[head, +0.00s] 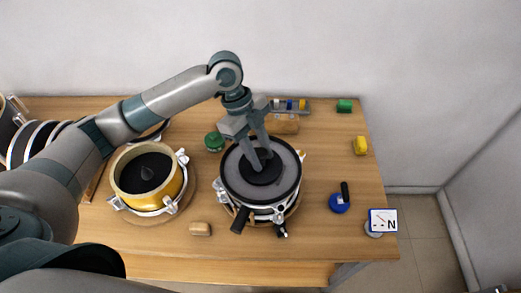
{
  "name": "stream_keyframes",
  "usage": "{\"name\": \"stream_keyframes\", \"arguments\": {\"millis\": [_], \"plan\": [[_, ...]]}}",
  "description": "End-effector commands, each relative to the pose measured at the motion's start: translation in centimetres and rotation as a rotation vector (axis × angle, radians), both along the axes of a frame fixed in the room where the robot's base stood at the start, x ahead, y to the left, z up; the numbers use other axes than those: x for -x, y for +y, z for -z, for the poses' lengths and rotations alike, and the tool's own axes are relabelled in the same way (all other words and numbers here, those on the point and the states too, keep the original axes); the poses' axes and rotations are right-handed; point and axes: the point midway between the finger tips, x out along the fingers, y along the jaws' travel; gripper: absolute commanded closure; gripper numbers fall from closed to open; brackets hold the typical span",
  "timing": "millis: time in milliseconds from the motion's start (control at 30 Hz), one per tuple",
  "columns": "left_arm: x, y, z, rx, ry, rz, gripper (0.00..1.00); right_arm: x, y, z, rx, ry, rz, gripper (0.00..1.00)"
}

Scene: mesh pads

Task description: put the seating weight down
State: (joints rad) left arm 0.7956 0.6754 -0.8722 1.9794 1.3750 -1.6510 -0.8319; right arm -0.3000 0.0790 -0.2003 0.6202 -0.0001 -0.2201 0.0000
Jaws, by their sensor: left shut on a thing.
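My left gripper (261,156) reaches down from above and is shut on the seating weight (264,174), a dark round piece. The weight is over the middle of a grey disc with a black rim (286,160) on the right-hand clamped drum (262,210). From this angle I cannot tell whether the weight touches the disc. The fingers hide part of the weight's top. My right gripper is not in view.
A gold clamped drum (170,190) stands to the left. A green round item (214,141), a small wooden block (200,229), a blue item with a black handle (339,203) and a gauge marked N (383,220) surround the drum. The right side of the table (325,160) has free room.

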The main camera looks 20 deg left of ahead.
Motion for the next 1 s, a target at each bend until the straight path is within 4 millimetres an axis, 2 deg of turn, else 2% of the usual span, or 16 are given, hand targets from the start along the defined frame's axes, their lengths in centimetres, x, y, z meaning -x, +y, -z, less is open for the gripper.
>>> {"name": "stream_keyframes", "arguments": {"millis": [233,267,333,767,1000], "plan": [[-0.1,-0.1,-0.2,0.005,-0.005,0.0,1.0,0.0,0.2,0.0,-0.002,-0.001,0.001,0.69],[0.0,0.0,0.2,0.0,0.0,0.0,0.68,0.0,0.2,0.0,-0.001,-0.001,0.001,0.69],[0.0,0.0,0.2,0.0,0.0,0.0,0.51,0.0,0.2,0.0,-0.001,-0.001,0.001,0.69],[-0.1,0.1,-0.1,-0.001,-0.001,0.0,0.51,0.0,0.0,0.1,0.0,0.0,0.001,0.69],[-0.4,1.0,-2.2,-0.001,-0.004,-0.002,0.51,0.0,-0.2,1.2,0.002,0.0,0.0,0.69]]}}
